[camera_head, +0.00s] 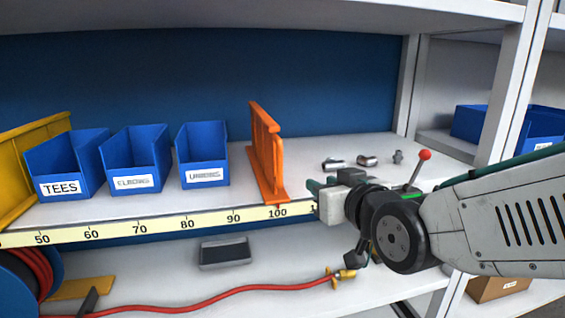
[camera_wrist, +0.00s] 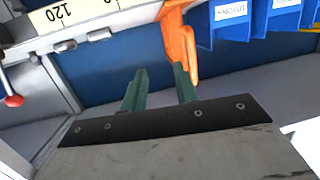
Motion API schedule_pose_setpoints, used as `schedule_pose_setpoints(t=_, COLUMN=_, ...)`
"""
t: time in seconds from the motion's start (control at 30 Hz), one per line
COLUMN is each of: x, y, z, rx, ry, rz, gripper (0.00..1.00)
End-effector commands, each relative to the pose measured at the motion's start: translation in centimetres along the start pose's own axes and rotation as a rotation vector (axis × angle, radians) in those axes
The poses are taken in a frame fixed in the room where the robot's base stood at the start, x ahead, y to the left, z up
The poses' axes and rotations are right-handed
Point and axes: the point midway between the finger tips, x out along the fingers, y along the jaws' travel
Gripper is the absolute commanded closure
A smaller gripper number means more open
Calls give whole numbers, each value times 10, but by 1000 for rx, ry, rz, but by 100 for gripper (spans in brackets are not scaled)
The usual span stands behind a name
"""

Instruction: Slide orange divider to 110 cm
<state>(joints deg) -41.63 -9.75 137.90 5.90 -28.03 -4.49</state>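The orange divider (camera_head: 267,155) stands upright on the shelf, its front foot near the 100 mark of the yellow scale (camera_head: 184,225). My gripper (camera_head: 314,188) is just right of the divider's foot at the shelf's front edge; its fingers are partly hidden there. In the wrist view my gripper's two green fingers (camera_wrist: 158,80) are apart, with nothing visible between them. The divider (camera_wrist: 180,45) shows just beyond the tip of the right finger in that view; I cannot tell whether they touch. My gripper covers the scale right of 100 in the head view; 120 shows in the wrist view.
Blue bins of tees (camera_head: 66,165), elbows (camera_head: 136,160) and unions (camera_head: 203,155) stand left of the divider. Small metal fittings (camera_head: 367,160) lie right of it. A red-knobbed lever (camera_head: 424,155) shows beside my gripper. A red hose (camera_head: 220,296) lies on the lower shelf.

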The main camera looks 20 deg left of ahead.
Motion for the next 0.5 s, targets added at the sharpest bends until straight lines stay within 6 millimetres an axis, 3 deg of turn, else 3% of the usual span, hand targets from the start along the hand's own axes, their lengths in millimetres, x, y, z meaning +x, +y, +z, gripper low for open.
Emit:
schedule_pose_setpoints(t=0.03, x=7, y=-18, z=-4, rx=-6, ry=49, rz=-28, gripper=70)
schedule_pose_setpoints(t=0.1, x=12, y=-33, z=-12, rx=-9, ry=109, rz=-50, gripper=70)
schedule_pose_setpoints(t=0.2, x=16, y=-45, z=-18, rx=-10, ry=161, rz=-66, gripper=70)
schedule_pose_setpoints(t=0.5, x=54, y=-50, z=-27, rx=-11, ry=179, rz=-69, gripper=70)
